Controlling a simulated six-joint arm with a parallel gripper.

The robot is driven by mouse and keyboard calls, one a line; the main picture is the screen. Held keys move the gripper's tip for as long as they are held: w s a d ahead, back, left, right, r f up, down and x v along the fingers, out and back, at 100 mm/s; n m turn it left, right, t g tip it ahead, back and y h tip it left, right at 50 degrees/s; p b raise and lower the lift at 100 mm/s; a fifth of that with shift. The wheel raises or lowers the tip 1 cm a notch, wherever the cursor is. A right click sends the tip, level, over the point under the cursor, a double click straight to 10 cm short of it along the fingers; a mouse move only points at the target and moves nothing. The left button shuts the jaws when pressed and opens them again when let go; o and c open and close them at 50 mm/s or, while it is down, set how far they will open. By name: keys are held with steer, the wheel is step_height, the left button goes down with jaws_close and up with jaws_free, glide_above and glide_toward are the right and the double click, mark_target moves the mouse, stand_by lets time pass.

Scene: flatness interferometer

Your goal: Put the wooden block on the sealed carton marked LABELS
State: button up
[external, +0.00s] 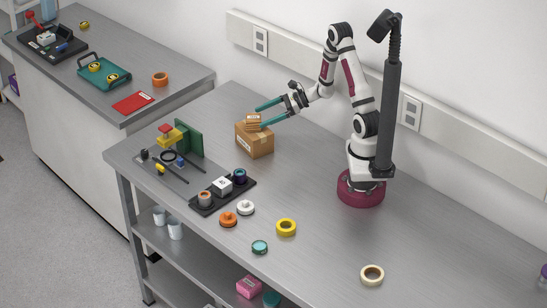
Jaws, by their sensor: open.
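A small wooden block (252,121) rests on top of a brown cardboard carton (257,144) on the near bench. The carton is closed, with tape and a small pale label; its lettering is too small to read. My gripper (260,116) is open, with its two long teal fingers reaching left over the carton. The fingertips are at the block, one on its far side and one on its near side. I cannot tell whether either finger touches the block.
A green and yellow fixture (186,138) and a black tray of parts (222,194) stand left and in front of the carton. Several tape rolls, including a yellow one (286,227), lie toward the front.

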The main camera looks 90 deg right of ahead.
steer(key=s+a+r+n+g+y, duration=0.1)
steer(key=a+r+n+g+y, duration=0.2)
steer(key=a, duration=0.4)
steer(key=a+r+n+g+y, duration=0.1)
steer(key=a+r+n+y, duration=0.1)
steer(key=a+n, duration=0.4)
steer(key=s+a+r+n+g+y, duration=0.1)
steer(key=a+r+n+g+y, duration=0.15)
steer(key=a, duration=0.55)
steer(key=s+a+n+g, duration=0.5)
steer(key=s+a+n, duration=0.2)
steer(key=s+n, duration=0.1)
steer(key=s+d+n+g+h, duration=0.2)
steer(key=s+n+h, duration=0.5)
steer(key=s+n, duration=0.1)
steer(key=shift+s+r+n, duration=0.25)
steer(key=shift+s+n, duration=0.1)
steer(key=shift+s, duration=0.45)
steer(key=shift+d+h, duration=0.1)
steer(key=shift+h, duration=0.15)
